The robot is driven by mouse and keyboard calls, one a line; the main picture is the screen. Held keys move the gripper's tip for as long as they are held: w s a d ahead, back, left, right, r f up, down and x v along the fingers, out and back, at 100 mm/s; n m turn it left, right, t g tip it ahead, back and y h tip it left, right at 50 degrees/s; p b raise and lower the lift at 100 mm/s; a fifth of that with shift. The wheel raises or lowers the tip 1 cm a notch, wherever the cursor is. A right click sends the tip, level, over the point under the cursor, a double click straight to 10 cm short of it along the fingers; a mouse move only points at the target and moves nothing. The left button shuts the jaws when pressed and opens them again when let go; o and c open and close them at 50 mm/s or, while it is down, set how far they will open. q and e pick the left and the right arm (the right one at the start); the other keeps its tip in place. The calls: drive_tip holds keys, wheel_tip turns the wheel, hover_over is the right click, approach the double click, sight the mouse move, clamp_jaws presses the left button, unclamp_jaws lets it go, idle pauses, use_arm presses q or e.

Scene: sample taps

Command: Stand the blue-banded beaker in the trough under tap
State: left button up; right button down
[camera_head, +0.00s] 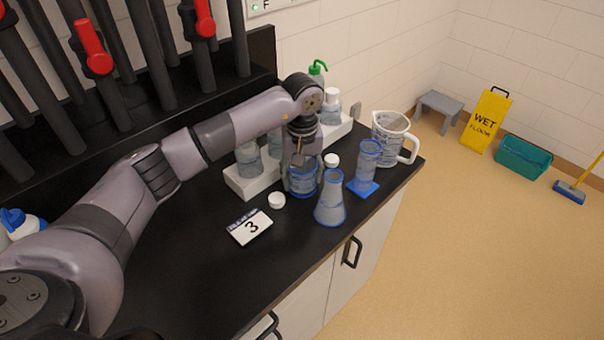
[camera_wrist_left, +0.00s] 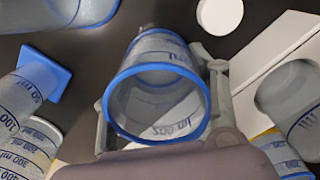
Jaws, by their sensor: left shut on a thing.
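The blue-banded beaker (camera_head: 303,184) is clear, with a blue rim and blue markings, and stands upright at the counter's right part. My left gripper (camera_head: 302,165) reaches down onto it and is shut on it. In the left wrist view the beaker (camera_wrist_left: 158,95) shows open mouth toward the camera, with the fingers of the left gripper (camera_wrist_left: 160,98) on either side. I cannot tell whether its base touches the counter. Dark taps with red handles (camera_head: 94,48) stand at the upper left. The trough cannot be made out. My right gripper is not in view.
A conical flask (camera_head: 331,202) and a blue-footed cylinder (camera_head: 367,160) stand close right of the beaker, with a jug (camera_head: 393,137) beyond. A white rack (camera_head: 243,184) with bottles is behind.

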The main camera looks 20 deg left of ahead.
use_arm(q)
drive_tip(key=o, duration=1)
drive_tip(key=shift+f, duration=0.1)
